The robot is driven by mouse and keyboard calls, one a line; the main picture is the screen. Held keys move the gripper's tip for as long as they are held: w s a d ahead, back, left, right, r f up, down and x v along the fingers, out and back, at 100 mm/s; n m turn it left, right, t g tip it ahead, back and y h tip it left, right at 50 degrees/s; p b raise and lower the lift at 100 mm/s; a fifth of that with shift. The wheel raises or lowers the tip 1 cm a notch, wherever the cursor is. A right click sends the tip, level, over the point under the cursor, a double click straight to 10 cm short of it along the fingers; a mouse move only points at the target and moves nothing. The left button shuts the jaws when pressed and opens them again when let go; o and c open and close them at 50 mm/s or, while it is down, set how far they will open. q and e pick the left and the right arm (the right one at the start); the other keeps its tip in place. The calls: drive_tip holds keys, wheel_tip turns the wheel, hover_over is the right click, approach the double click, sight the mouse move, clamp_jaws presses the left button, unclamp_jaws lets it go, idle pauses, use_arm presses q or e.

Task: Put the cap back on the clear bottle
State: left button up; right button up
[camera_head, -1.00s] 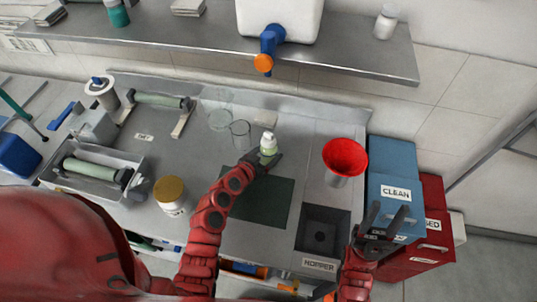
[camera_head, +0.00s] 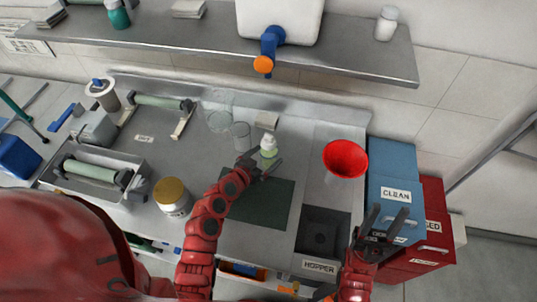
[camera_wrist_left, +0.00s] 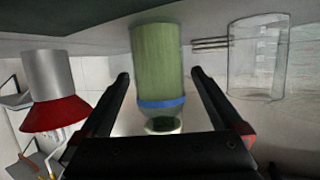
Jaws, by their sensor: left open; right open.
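A small bottle with pale green contents (camera_head: 268,152) stands upright near the back edge of the dark green mat (camera_head: 258,203). Its top looks whitish in the head view. In the left wrist view the bottle (camera_wrist_left: 158,65) appears upside down, with a blue band and a pale end with a dark middle. I cannot tell whether a cap is on it, and I cannot make out a separate cap. My left gripper (camera_head: 263,164) is open, with its fingers on either side of the bottle, apart from it. My right gripper (camera_head: 386,220) is open and empty, in front of the blue bin.
Glass beakers (camera_head: 240,136) stand behind the bottle to the left, with a beige block (camera_head: 267,120) behind it. A red funnel (camera_head: 345,158) stands to the right, above the hopper opening (camera_head: 322,232). A gold-lidded jar (camera_head: 172,197) is beside my left arm. A shelf (camera_head: 190,42) overhangs the back.

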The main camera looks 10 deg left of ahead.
use_arm(q)
drive_tip(key=b+v, duration=0.2)
drive_tip(key=v, duration=0.7)
drive_tip(key=shift+a, duration=0.15)
drive_tip(key=shift+s+r, duration=0.2)
drive_tip(key=shift+s, duration=0.4)
drive_tip(key=shift+a, duration=0.1)
